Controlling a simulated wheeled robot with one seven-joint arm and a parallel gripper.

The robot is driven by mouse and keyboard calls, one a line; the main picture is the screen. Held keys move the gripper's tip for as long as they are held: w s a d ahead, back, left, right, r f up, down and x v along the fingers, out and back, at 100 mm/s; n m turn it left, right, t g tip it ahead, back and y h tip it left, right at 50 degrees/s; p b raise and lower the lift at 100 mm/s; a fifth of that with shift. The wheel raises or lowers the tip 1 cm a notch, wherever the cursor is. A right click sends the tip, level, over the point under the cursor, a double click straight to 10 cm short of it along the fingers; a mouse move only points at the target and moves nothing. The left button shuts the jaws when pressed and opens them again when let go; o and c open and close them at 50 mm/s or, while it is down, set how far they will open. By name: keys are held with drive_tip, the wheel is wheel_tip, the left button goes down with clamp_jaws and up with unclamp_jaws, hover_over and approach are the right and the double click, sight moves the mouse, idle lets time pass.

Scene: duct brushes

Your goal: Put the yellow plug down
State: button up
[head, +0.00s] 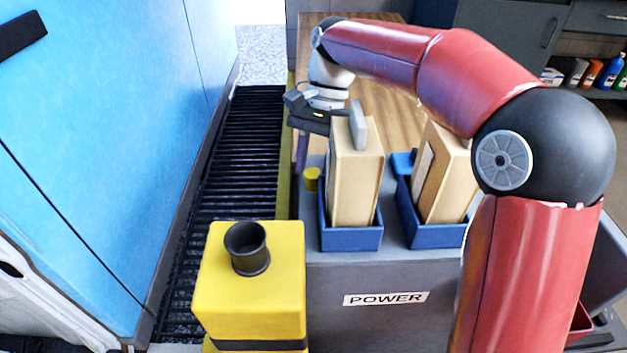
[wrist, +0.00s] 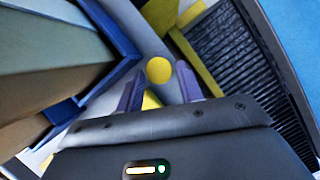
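The yellow plug (head: 312,179) is a small cylinder that appears to stand on the grey top, left of the nearer blue tray, in the head view. In the wrist view its round yellow end (wrist: 159,70) shows just beyond and between the fingertips. My gripper (wrist: 160,76) is open, with its two purple fingers apart and a narrow gap seen on each side of the plug. In the head view my gripper (head: 302,158) is close behind and above the plug, partly hidden by a tan box.
Two blue trays (head: 352,238) (head: 437,236) hold tall tan boxes (head: 352,188) (head: 446,184) close right of the gripper. A yellow block (head: 220,295) with a black cup (head: 248,250) stands in front. A blue panel (head: 100,130) and black grating (head: 235,160) lie left.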

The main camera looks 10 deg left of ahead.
drive_tip(key=shift+s+f, duration=0.25)
drive_tip(key=shift+f, duration=0.45)
drive_tip(key=c, duration=0.8)
drive_tip(key=shift+o, duration=0.2)
drive_tip(key=shift+r, duration=0.15)
